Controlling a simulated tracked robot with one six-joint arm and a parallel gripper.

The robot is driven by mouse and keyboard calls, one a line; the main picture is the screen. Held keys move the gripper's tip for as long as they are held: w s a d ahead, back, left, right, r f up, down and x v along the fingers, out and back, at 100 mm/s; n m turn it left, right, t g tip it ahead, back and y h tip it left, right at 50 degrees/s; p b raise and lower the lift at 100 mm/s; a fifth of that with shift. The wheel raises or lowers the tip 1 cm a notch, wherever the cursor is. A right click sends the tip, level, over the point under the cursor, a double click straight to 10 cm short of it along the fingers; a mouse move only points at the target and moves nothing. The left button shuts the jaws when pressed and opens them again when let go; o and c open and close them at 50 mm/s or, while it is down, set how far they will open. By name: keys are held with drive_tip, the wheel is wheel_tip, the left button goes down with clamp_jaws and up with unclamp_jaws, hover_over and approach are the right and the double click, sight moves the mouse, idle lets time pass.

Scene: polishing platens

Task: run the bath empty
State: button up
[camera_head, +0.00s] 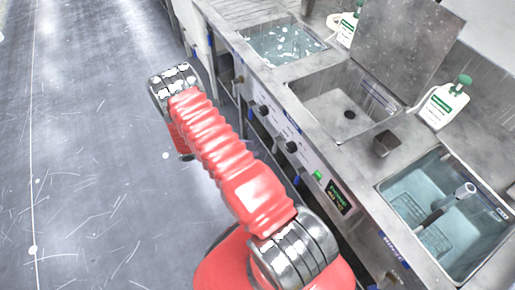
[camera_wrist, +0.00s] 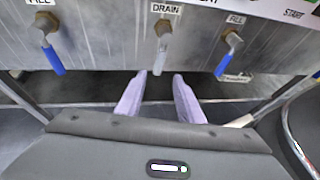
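In the wrist view a grey panel carries a DRAIN valve (camera_wrist: 162,40) with a pale lever hanging down. A FILL valve with a blue lever (camera_wrist: 50,56) is to its left and another blue FILL lever (camera_wrist: 226,56) to its right. My gripper (camera_wrist: 160,76) is open below the panel; the drain lever's lower end shows between its two lavender fingertips, with contact unclear. In the head view the left basin (camera_head: 280,42) holds water with white flecks, the middle basin (camera_head: 345,105) looks empty with a drain hole, and the right basin (camera_head: 450,215) holds bluish water. My gripper is hidden there.
White bottles with green caps (camera_head: 445,102) stand behind the basins. A raised grey lid (camera_head: 405,45) stands behind the middle basin. The front panel bears black knobs and a lit display (camera_head: 337,197). A small dark block (camera_head: 386,143) sits on the counter. The floor (camera_head: 90,150) at left is clear.

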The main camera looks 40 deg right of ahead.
drive_tip(key=shift+w+a+r, duration=0.15)
drive_tip(key=shift+a+r, duration=0.05)
drive_tip(key=shift+a, duration=0.15)
drive_tip(key=shift+c, duration=0.2)
